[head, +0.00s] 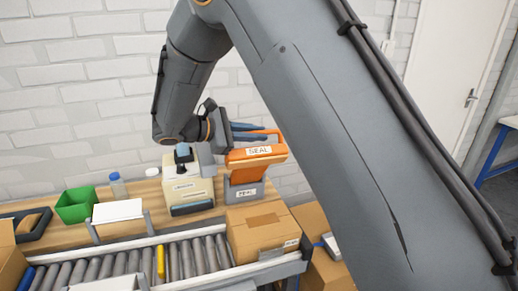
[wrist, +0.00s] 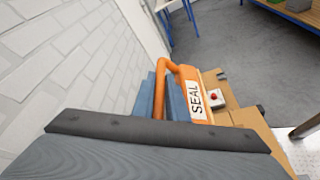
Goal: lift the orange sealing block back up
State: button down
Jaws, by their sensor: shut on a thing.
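The orange sealing block (head: 258,154) carries a white SEAL label and has a looped orange handle on top. My gripper (head: 262,132), with blue fingers, is shut on the handle. In the wrist view the fingers (wrist: 168,98) lie on both sides of the handle (wrist: 171,70), and the SEAL label on the block (wrist: 194,98) faces right.
A cream machine (head: 187,190) stands just left of the base unit. A cardboard box (head: 258,229) sits on the roller conveyor (head: 190,259) in front. A green bin (head: 76,205) and a bottle (head: 118,186) stand further left. The brick wall (head: 75,100) is close behind.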

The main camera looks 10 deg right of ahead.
jog(key=shift+w+a+r, duration=0.1)
jog(key=shift+w+r, duration=0.15)
jog(key=shift+w, duration=0.65)
jog(key=shift+w+r, duration=0.1)
jog(key=shift+r, duration=0.05)
jog(key=shift+w+a+r, duration=0.1)
jog(key=c, duration=1.8)
grip_release()
jog(key=shift+w, duration=0.1)
jog(key=shift+o, duration=0.2)
jog(key=b+v, duration=0.3)
jog(key=v, duration=0.5)
